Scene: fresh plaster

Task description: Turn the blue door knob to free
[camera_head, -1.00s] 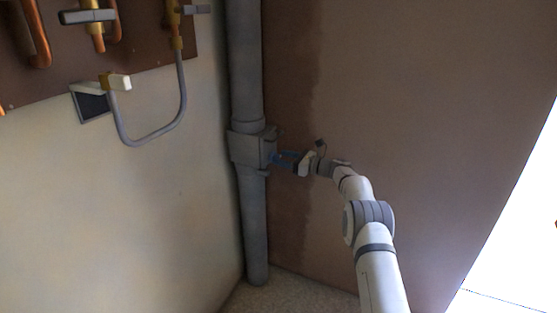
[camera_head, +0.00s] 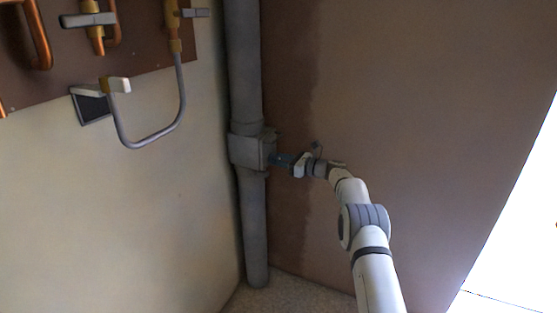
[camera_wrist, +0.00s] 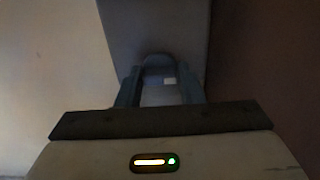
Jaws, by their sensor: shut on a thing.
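My gripper (camera_head: 278,160) reaches left to a grey box (camera_head: 246,150) on the vertical grey pipe. In the wrist view my gripper (camera_wrist: 160,82) has its two bluish fingers either side of a dark blue-grey rounded knob (camera_wrist: 158,62), and is shut on it. The knob sits against the grey face of the box (camera_wrist: 150,25). A small pale mark shows between the fingers. In the head view the knob is hidden by the fingers and cannot be told apart from them. The dim light hides which setting the knob points to.
The grey pipe (camera_head: 255,230) runs down to the floor in the corner. A brown wall (camera_head: 400,100) stands close behind my arm. Copper pipes (camera_head: 40,40), valves and a hanging grey hose (camera_head: 150,141) are at upper left. Bright open space lies at far right.

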